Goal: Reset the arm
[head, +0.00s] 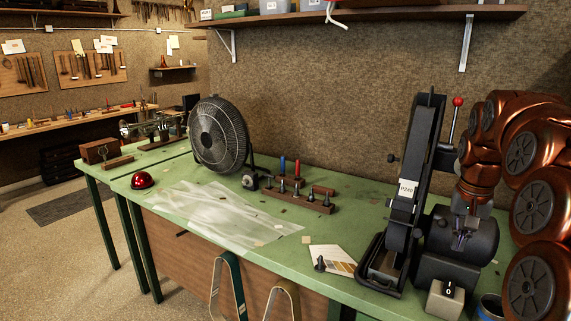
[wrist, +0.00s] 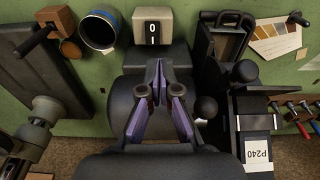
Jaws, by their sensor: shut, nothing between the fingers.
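My copper arm reaches down at the right of the head view. My gripper (head: 461,242) hangs beside and just above the black motor body of the belt sander (head: 405,180). In the wrist view my gripper (wrist: 159,68) has its purple fingers drawn together at the tips, with nothing between them. The tips point towards the switch box (wrist: 152,26), which is marked 0 and 1. The switch box also shows at the bench front in the head view (head: 446,297). Whether the fingers touch the machine cannot be told.
The green bench (head: 330,225) holds a fan (head: 219,135), a red dome (head: 142,180), a clear plastic sheet (head: 225,215), a wooden tool rack (head: 290,197) and a sandpaper card (head: 333,259). A blue-rimmed tin (wrist: 101,31) stands near the switch box. A shelf (head: 370,15) runs above.

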